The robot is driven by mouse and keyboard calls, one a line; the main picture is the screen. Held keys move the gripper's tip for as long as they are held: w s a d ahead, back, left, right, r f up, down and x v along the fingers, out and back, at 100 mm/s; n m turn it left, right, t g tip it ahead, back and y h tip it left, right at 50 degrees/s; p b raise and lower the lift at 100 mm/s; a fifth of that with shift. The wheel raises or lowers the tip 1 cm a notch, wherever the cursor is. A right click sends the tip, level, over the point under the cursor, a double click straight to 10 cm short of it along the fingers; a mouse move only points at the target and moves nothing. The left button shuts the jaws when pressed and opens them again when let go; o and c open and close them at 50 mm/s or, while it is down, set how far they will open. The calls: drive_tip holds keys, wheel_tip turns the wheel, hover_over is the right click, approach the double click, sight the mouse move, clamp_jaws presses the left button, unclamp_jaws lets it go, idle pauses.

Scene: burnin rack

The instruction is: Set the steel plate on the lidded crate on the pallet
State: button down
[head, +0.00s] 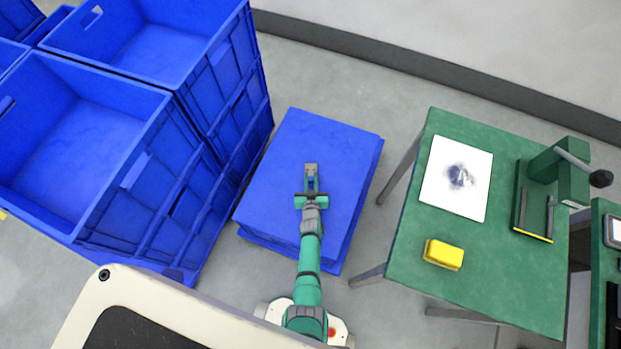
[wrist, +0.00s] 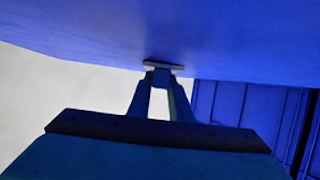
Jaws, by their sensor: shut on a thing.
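The lidded crate (head: 345,155) shows in the head view as a flat blue top with stepped blue edges below it. I cannot tell the pallet apart from those lower layers. My gripper (head: 311,182) reaches out over the middle of this top. It is shut on a small grey piece, which appears to be the steel plate (head: 311,168). In the wrist view the plate (wrist: 163,66) is a thin grey strip at the fingertips (wrist: 161,74), right against or very near a broad blue surface (wrist: 180,30). Whether it touches that surface is unclear.
Tall stacks of open blue crates (head: 215,90) stand close on the left. A green table (head: 400,265) on the right carries a white sheet (head: 440,195), a yellow block (head: 443,254) and a green press (head: 570,170). Grey floor lies between the lidded crate and the table.

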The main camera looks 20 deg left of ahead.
drive_tip(key=c, duration=1.6)
unclamp_jaws()
drive_tip(key=shift+a+f, duration=0.1)
